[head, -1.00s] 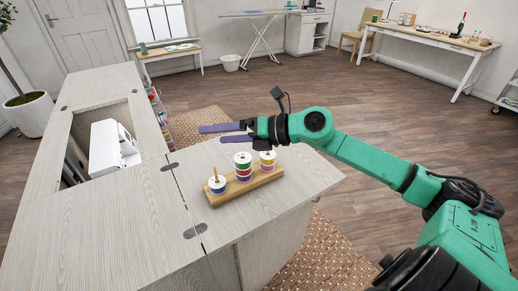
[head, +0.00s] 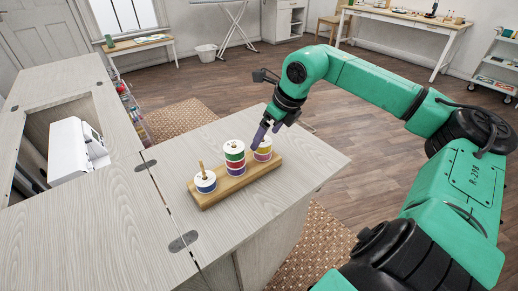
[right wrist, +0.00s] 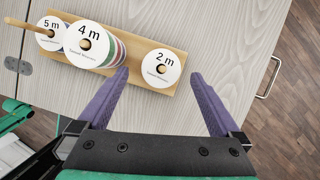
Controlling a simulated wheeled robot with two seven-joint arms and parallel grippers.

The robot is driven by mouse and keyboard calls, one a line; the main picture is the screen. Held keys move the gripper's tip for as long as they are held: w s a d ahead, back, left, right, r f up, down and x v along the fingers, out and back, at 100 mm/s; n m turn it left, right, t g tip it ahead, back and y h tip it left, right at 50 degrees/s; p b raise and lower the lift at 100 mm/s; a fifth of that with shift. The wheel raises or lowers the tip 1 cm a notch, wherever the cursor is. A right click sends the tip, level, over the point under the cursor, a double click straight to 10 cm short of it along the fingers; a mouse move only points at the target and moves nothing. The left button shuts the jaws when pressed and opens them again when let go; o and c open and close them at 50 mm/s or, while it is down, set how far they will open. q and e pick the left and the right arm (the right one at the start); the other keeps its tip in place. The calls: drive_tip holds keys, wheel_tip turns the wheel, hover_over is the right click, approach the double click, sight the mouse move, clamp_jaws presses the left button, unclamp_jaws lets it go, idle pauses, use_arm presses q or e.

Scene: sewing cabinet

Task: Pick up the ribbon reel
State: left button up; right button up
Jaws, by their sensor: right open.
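Several ribbon reels stand stacked on pegs of a wooden holder (head: 216,196). The left stack (head: 205,184) is low with its peg showing, the middle stack (head: 235,160) is tallest, and the right stack (head: 263,151) is of medium height. In the right wrist view their top labels read 5 m (right wrist: 51,33), 4 m (right wrist: 88,42) and 2 m (right wrist: 161,67). My right gripper (head: 258,142) points down at the right stack. In the right wrist view its purple fingers (right wrist: 160,75) are open, one on each side of the 2 m reel, with gaps visible.
The holder stands on the pale wooden cabinet top (head: 290,185). A white sewing machine (head: 75,148) sits in the cabinet's recess at left. A handle (right wrist: 270,82) shows at the cabinet's edge. The cabinet top right of the holder is clear.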

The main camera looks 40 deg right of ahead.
drive_tip(key=x, duration=0.3)
drive_tip(key=shift+w+d+r, duration=0.1)
drive_tip(key=shift+w+r, duration=0.05)
drive_tip(key=shift+w, duration=0.1)
drive_tip(key=shift+s+r, duration=0.3)
drive_tip(key=c, duration=0.7)
drive_tip(key=shift+f, duration=0.1)
drive_tip(key=c, duration=0.7)
use_arm(q)
drive_tip(key=r+p, duration=0.4)
drive_tip(key=p, duration=0.1)
drive_tip(key=shift+w+d, duration=0.1)
drive_tip(key=shift+w, duration=0.1)
use_arm(e)
wheel_tip(320, 180, up, 20)
drive_tip(key=shift+w, duration=0.1)
